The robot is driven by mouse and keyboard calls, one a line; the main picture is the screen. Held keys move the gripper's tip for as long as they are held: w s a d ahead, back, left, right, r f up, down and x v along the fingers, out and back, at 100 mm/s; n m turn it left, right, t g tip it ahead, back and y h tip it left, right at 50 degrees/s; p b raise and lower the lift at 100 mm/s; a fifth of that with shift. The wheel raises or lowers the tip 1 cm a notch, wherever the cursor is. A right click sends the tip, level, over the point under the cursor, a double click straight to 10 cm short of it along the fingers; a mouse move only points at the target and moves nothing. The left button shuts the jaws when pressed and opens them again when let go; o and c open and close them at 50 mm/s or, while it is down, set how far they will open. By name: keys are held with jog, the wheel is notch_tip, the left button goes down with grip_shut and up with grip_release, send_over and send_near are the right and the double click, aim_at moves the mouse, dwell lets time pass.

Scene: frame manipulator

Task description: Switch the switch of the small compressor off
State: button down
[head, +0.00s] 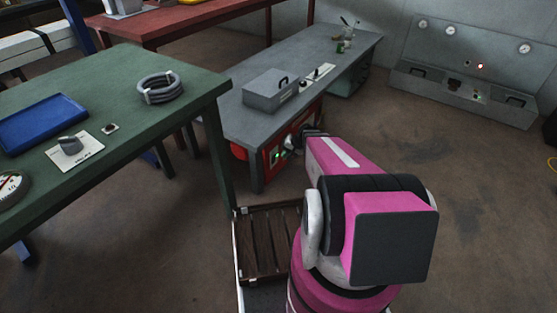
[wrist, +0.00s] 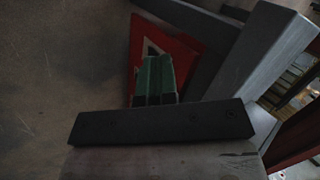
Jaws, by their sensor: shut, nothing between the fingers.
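I cannot tell whether the fingertips touch the unit.
The grey workbench (head: 240,122) overhangs the unit and carries a grey metal box (head: 270,92). A green table (head: 190,98) stands at the left, with a coiled hose (head: 160,87) and a blue tray (head: 42,122). Open floor (head: 440,165) lies to the right.

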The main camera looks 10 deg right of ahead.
jog(key=w+d+f+m+t+y, duration=0.1)
jog(key=w+d+f+m+t, duration=0.3)
jog(key=w+d+f, duration=0.4)
notch_tip(320, 180, down, 5)
jog(key=shift+f+m+t, duration=0.1)
jog(key=shift+m+t, duration=0.2)
jog(key=shift+m, duration=0.2)
send_near(274, 161)
jog(key=x, duration=0.4)
jog(key=shift+w+f, duration=0.2)
jog(key=shift+w, duration=0.2)
jog(key=shift+w+a+r, duration=0.1)
jog(key=shift+w+a, duration=0.25)
jog(key=shift+a, duration=0.15)
jog(key=shift+w, duration=0.1)
